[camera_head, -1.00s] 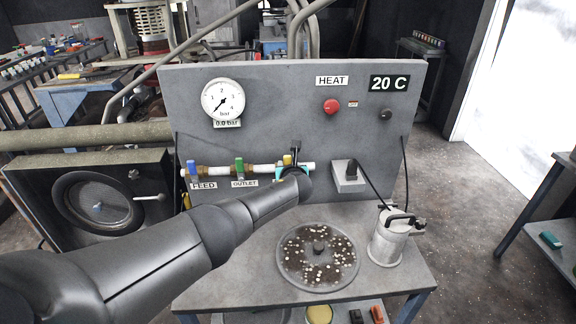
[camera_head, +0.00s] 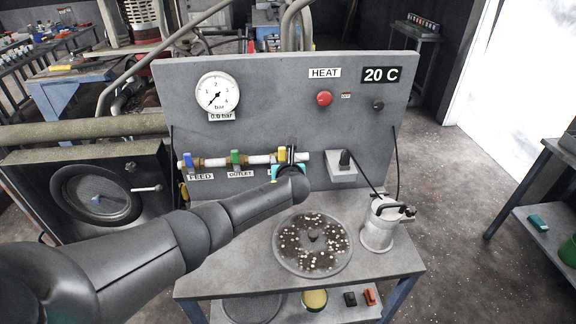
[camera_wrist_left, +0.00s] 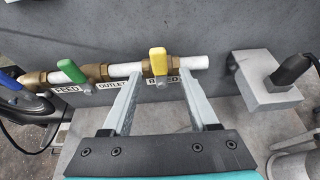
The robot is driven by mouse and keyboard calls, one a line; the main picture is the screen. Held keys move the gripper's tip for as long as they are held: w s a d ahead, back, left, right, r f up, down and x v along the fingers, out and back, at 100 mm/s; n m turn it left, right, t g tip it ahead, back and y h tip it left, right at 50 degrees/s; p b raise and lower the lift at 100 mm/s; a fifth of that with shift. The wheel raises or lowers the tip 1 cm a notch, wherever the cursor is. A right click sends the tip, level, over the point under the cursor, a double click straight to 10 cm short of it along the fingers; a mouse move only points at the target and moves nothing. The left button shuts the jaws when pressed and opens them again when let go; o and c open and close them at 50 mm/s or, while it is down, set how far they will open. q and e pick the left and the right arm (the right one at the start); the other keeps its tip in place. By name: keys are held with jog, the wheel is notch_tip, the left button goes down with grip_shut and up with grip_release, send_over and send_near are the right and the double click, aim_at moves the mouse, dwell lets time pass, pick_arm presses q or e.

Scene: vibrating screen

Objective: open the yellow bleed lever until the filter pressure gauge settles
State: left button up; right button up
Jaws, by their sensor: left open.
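The yellow bleed lever (camera_wrist_left: 159,61) stands upright on its brass valve at the right part of the white pipe, above a partly covered BLEED label. In the head view the yellow lever (camera_head: 282,154) shows just above my left gripper (camera_head: 288,172). In the left wrist view my left gripper (camera_wrist_left: 163,100) is open, its two fingers apart on either side below the lever, with nothing between the tips. The pressure gauge (camera_head: 218,93) has a white dial, its needle low, and its readout (camera_head: 221,116) shows 0.0 bar. My right gripper is out of view.
The blue feed lever (camera_head: 188,160) and green outlet lever (camera_head: 235,157) sit left on the same pipe. A grey box with a black plug (camera_head: 342,166) is close on the right. A round dish (camera_head: 312,245) and metal canister (camera_head: 379,226) stand on the bench.

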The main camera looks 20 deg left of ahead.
pick_arm(q)
jog(key=p+v, duration=0.2)
jog(key=v, duration=0.9)
jog(key=shift+f, duration=0.1)
dwell(0.4)
